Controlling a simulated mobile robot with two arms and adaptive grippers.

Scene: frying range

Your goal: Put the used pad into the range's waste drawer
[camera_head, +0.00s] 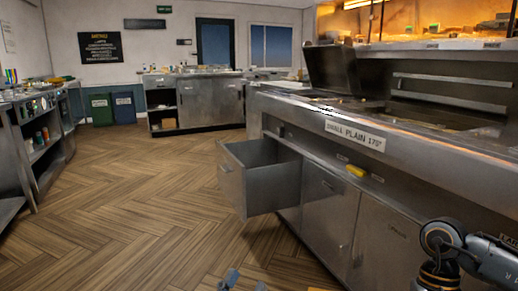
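The open drawer (268,188) sticks out from the front of the steel range (320,205), at the left end of its front. Its inside shows only in part and I see nothing in it. I cannot make out a used pad for certain. A small yellow thing (356,170) is on the range's front, right of the drawer; I cannot tell what it is. Two grey-blue tips of my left gripper (245,283) show at the bottom edge, below the drawer and apart from it. The rest of it is cut off. My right gripper is out of view; only arm links show at the lower right.
A raised steel lid (335,70) stands on top. Shelves (38,140) line the left wall, and green (101,109) and blue (123,107) bins stand at the back. The wooden floor (130,200) is clear.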

